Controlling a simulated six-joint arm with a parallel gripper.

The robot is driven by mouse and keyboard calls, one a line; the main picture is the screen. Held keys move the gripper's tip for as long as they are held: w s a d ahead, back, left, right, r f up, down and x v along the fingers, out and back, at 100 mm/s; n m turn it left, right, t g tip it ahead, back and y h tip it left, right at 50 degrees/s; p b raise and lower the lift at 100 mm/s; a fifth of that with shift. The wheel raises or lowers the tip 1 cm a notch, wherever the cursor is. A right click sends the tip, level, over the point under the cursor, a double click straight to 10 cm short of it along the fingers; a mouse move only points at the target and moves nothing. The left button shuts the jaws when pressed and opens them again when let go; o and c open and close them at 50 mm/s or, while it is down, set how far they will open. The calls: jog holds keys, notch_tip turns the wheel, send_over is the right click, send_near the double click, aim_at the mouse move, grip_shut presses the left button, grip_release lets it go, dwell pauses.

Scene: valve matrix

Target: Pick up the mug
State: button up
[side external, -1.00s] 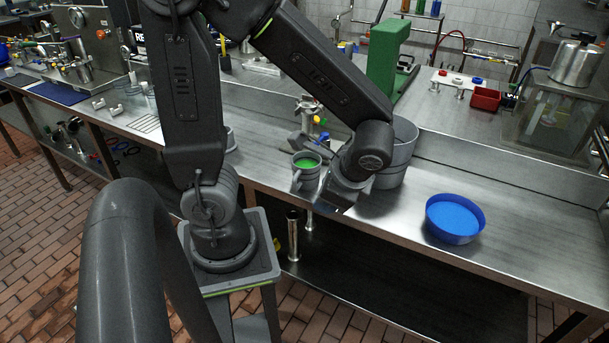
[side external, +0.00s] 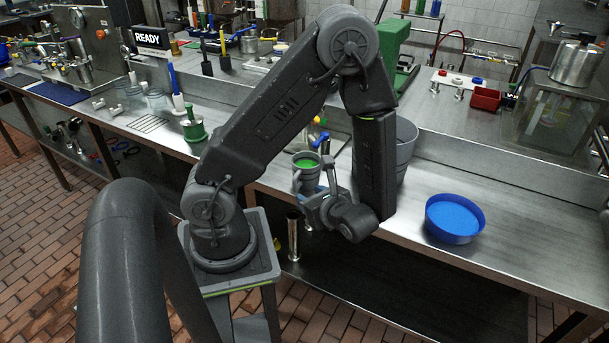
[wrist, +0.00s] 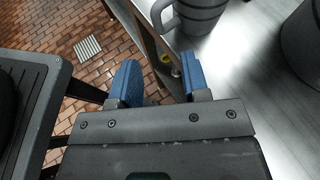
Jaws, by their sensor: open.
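The mug (side external: 303,170) is grey with green inside and stands upright near the front edge of the steel bench. In the wrist view the mug (wrist: 203,14) is at the top, cut off by the frame, with its handle to the left. My gripper (wrist: 158,68) is open, with blue finger pads and nothing between them. The fingers point toward the bench edge and are apart from the mug, which lies ahead and to the right in the wrist view. In the side view my gripper (side external: 321,184) is just right of the mug and partly overlaps it.
A grey bucket (side external: 407,152) stands right of the mug behind my arm; it also shows in the wrist view (wrist: 304,50). A blue round tub (side external: 454,218) stands further right. The bench edge (wrist: 148,42) and brick floor lie under the fingers. A green-based fitting (side external: 194,131) is left.

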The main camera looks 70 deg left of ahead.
aim_at(296, 188)
jog(key=shift+x, duration=3.6)
jog(key=shift+s+r, duration=0.1)
grip_shut()
